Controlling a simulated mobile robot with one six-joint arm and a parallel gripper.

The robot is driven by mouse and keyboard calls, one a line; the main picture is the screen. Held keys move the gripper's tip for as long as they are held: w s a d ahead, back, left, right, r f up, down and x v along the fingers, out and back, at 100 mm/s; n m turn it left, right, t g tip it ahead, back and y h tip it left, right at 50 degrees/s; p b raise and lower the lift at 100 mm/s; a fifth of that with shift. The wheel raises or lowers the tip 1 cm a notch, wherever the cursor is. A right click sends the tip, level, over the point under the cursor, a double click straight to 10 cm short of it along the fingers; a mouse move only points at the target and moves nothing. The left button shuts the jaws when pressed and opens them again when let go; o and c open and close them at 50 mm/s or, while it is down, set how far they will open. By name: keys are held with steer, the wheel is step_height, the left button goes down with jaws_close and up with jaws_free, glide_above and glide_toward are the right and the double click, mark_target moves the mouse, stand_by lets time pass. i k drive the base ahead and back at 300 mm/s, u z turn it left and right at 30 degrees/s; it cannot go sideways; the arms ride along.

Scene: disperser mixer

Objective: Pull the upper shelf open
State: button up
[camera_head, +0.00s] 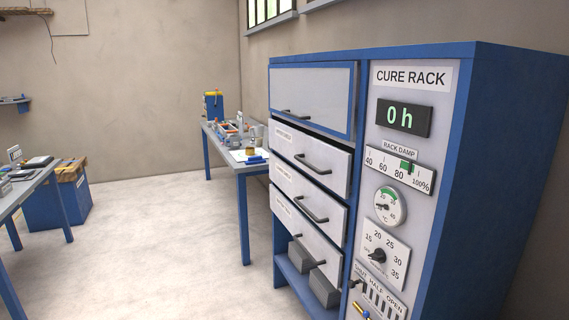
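The blue and grey cure rack (415,52) stands at the right. Below its blue-framed top panel (312,90) are several grey fronts with dark bar handles, one above another. The upper shelf front (290,144) is the highest of these, with its handle (313,165) toward its right part. A dark gap shows along its top edge, and it seems to stand slightly proud of the frame; how far is hard to tell. Its small label is too small to read. My gripper is not in view.
The rack's right column has a display (404,118) reading 0 h, dials and a vent slider panel. Two grey blocks (323,287) sit low in the rack. A workbench (243,204) stands behind, another table (28,188) at left. The floor (160,260) between is clear.

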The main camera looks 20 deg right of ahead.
mark_target(330, 162)
steer(key=u, duration=0.5)
steer(key=i, duration=0.5)
steer(key=u, duration=0.7)
steer(key=i, duration=0.55)
steer(key=u, duration=0.3)
